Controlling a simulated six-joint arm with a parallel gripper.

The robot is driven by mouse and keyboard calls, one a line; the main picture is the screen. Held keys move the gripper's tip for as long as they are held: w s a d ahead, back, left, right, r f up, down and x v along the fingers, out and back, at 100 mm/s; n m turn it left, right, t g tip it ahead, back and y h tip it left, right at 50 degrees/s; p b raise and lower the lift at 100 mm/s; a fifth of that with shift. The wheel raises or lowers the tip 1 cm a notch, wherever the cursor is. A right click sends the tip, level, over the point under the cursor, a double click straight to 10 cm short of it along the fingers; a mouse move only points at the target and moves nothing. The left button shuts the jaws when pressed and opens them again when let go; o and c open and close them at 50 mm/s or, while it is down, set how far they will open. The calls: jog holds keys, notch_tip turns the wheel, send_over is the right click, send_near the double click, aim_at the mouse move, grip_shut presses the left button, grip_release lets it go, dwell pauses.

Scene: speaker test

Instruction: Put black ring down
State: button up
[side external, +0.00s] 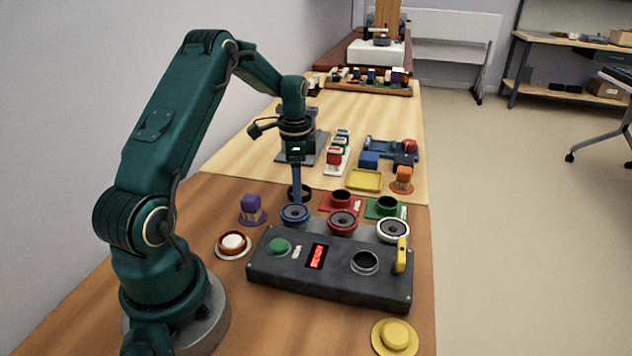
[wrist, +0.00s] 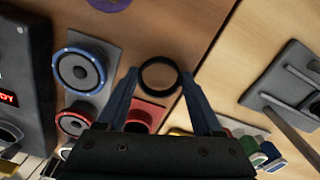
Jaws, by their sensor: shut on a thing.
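The black ring (side external: 309,195) is at the lower end of my gripper (side external: 297,187), just behind the blue-rimmed speaker (side external: 295,214). In the wrist view, the black ring (wrist: 159,93) lies between the two blue fingertips of my gripper (wrist: 159,74), which are shut on its outer sides. Wood surface shows through its open middle, close to the seam between the two table tops. I cannot tell whether the ring touches the table.
A dark console (side external: 330,285) with a red display stands in front. A red-rimmed speaker (side external: 342,222), white-rimmed speaker (side external: 393,230), red holder (side external: 340,201) and green holder (side external: 386,208) stand to the right. A purple knob (side external: 252,208) is left. Bare wood lies between the knob and the ring.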

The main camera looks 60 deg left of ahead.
jog(key=shift+f, duration=0.25)
jog(key=shift+f, duration=0.1)
jog(key=o, duration=1.3)
jog(key=shift+c, duration=0.2)
notch_tip(320, 180, up, 12)
jog(key=d+r+n+t, duration=0.1)
jog(key=d+r, duration=0.4)
jog(key=d, duration=0.3)
jog(key=s+d+f+n+t, duration=0.1)
jog(key=s+d+n+t, duration=0.3)
jog(key=s+d, duration=1)
jog(key=shift+d+f+t, duration=0.25)
jog(key=shift+d+t, duration=0.05)
jog(key=shift+d, duration=0.2)
